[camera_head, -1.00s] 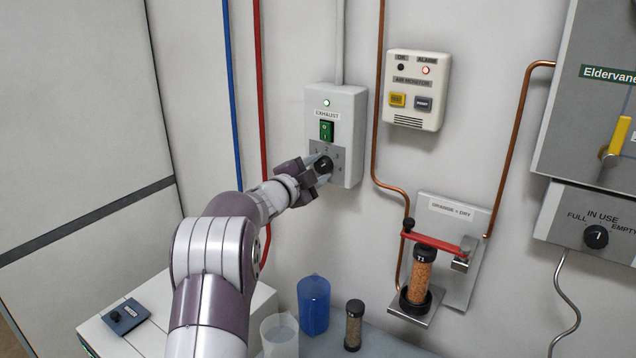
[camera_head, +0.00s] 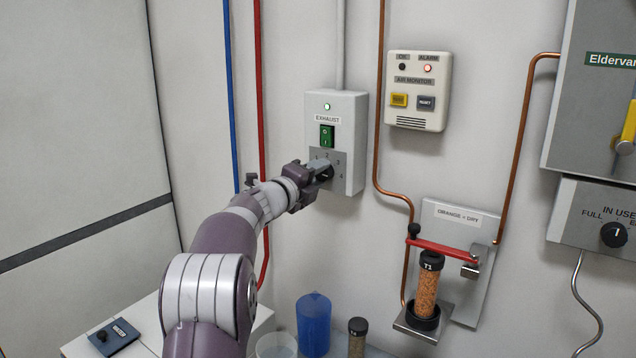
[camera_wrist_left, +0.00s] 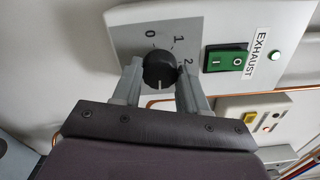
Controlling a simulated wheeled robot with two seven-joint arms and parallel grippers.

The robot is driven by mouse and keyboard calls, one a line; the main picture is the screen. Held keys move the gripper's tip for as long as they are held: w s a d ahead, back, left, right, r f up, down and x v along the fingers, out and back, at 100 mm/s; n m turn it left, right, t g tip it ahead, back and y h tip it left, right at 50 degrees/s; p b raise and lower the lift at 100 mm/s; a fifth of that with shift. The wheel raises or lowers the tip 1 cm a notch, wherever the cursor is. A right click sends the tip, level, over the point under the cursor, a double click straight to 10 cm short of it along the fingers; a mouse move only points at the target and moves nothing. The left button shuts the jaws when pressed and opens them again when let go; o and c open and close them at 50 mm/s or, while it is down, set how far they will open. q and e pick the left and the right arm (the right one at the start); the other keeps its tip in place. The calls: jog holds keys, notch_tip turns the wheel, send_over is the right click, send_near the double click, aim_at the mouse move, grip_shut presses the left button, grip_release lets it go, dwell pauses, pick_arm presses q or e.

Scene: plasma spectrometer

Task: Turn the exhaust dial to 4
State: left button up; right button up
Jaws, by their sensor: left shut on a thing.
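The exhaust dial (camera_wrist_left: 159,69) is a black round knob with a white pointer line, on a grey plate marked 0, 1 and 2 in the left wrist view. The line points down there, away from the 0. My left gripper (camera_wrist_left: 161,80) has one finger on each side of the knob and is shut on it. In the head view the left gripper (camera_head: 325,172) covers most of the dial; the marks 2, 3 and 4 show around it. The exhaust box (camera_head: 349,130) has a green switch (camera_head: 327,136) and a lit green lamp. My right gripper is not in view.
An air monitor (camera_head: 418,90) with a red alarm lamp is to the right of the box. Copper pipes and a drying tube (camera_head: 427,285) are lower right. Blue and red pipes run behind my arm. A blue beaker (camera_head: 314,325) stands below.

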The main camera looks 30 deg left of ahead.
pick_arm(q)
jog(key=shift+r+m, duration=0.2)
jog(key=shift+m, duration=0.3)
jog(key=o, duration=1.1)
jog(key=shift+c, duration=0.2)
jog(key=shift+s, duration=0.1)
jog(key=s+b, duration=0.2)
jog(key=s, duration=1)
jog(key=shift+s+a, duration=0.4)
jog(key=shift+w, duration=0.1)
